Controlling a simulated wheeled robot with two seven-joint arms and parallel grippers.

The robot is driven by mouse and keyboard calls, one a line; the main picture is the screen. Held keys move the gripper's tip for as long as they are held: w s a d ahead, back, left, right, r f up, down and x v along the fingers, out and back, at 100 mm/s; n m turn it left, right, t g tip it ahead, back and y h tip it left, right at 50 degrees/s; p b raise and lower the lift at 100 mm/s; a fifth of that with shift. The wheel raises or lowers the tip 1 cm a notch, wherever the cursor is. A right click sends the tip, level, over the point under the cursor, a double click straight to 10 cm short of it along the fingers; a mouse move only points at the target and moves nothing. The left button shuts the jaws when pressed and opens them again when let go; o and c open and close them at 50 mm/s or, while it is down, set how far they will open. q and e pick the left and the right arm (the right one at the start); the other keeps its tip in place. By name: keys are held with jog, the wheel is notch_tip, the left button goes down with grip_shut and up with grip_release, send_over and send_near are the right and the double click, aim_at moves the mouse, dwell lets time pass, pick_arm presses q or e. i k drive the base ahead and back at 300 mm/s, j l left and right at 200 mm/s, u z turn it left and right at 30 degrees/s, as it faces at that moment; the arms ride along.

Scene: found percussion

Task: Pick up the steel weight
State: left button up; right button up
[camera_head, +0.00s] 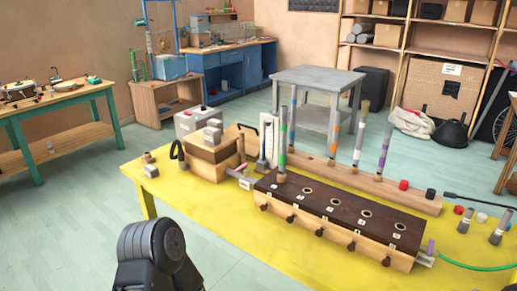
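The box stands on the yellow table (195,213), left of the long dark-topped pipe chest (335,214). I cannot tell whether the blocks are one weight or several pieces. A dark grey ribbed part of my arm shows at the bottom left, well in front of the box and apart from it. No fingertips of either gripper can be made out.
A pipe (283,150) stands upright in the chest. More pipes stand in a wooden rack (375,183) behind. A white box (193,121) is behind the wooden box. Short grey cylinders (465,220) stand at the right. The table's front left is mostly clear.

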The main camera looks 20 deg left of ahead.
aim_at(212, 135)
jog(key=j+z, duration=0.15)
jog(key=z, duration=0.35)
jog(key=j+z, duration=0.15)
jog(key=z, duration=0.3)
jog(key=j+z, duration=0.2)
jog(key=j, duration=0.25)
jog(key=j+z, duration=0.2)
jog(key=j, duration=0.25)
jog(key=k+j+z, duration=0.15)
jog(key=j, duration=0.3)
jog(key=k+j+z, duration=0.2)
jog(key=j, duration=0.25)
jog(key=j+z, duration=0.2)
jog(key=j, duration=0.25)
jog(key=k+j, duration=0.15)
jog(key=j, duration=0.2)
jog(key=k+j, duration=0.15)
jog(key=j, duration=0.25)
jog(key=k+j, duration=0.1)
jog(key=j, duration=0.25)
jog(key=k+j, duration=0.15)
jog(key=j, duration=0.25)
